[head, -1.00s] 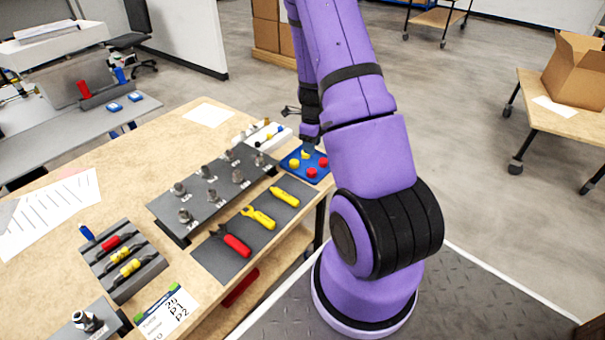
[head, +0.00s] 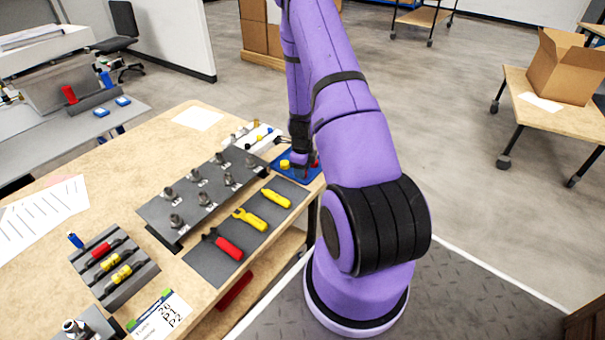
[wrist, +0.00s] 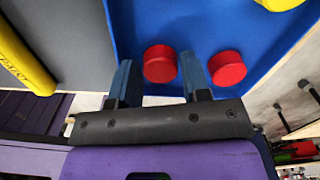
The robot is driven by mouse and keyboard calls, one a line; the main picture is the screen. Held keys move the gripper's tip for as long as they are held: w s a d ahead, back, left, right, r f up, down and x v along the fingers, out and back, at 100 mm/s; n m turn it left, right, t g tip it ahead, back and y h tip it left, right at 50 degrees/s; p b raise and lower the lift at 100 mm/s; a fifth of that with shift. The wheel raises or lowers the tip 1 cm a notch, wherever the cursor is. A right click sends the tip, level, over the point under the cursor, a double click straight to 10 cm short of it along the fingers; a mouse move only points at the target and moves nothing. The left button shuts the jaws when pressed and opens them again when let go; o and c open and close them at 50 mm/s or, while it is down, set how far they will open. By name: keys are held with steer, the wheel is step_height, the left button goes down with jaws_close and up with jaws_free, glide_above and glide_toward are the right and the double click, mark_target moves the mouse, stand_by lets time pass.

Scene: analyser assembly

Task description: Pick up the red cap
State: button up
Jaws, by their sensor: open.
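Two red caps lie in the blue tray (wrist: 205,22). In the wrist view one red cap (wrist: 160,63) sits between the two blue fingertips of my gripper (wrist: 157,68), with a gap on each side. The other red cap (wrist: 228,69) is just outside the right finger. My gripper is open and empty, low over the tray. In the head view my arm's end hides most of the tray, and a bit of one red cap (head: 315,163) shows beside it.
A yellow cap (head: 285,164) is also in the tray. Left of the tray lies a dark mat (head: 197,262) with pliers, a yellow wrench and a yellow tool (wrist: 22,55). A grey rack of metal fittings (head: 150,212) stands behind it. A white holder (head: 262,146) is close behind the tray.

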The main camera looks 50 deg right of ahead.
steer(key=shift+f, duration=0.25)
steer(key=c, duration=0.5)
